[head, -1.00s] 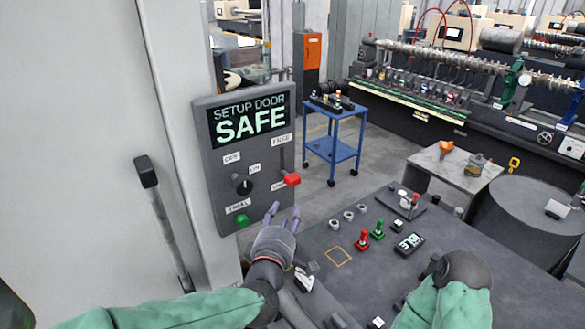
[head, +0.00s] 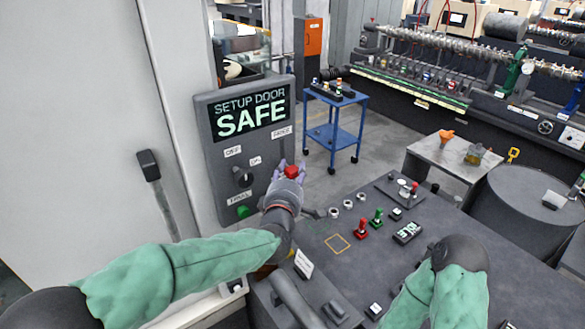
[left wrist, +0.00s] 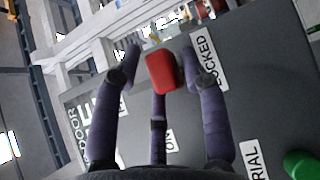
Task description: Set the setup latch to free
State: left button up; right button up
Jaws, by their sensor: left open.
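The setup panel (head: 222,165) is a grey board with a screen reading "SETUP DOOR SAFE". Its latch has a red block handle (head: 291,171) at the panel's right side, below the "FREE" label (head: 283,132). My left gripper (head: 288,168) is at the red handle and partly covers it. In the left wrist view, the red handle (left wrist: 160,73) lies between the open fingers (left wrist: 162,75), near the "LOCKED" label (left wrist: 208,60). I cannot tell whether any finger touches it. My right arm shows at the lower right; its gripper is not in view.
The panel also has a dark knob (head: 242,178) and a green button, which shows in the left wrist view (left wrist: 302,164). A dark console (head: 400,270) with red and green levers lies to the right. A blue cart (head: 335,137) stands behind.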

aim_at(292, 169)
pick_arm(q)
jog(key=shift+w+d, duration=0.1)
jog(key=shift+w, duration=0.45)
grip_shut()
jog(key=shift+r+p, duration=0.65)
jog(key=shift+r, duration=2.8)
grip_release()
jog(key=shift+f, duration=0.1)
jog(key=shift+s, duration=0.1)
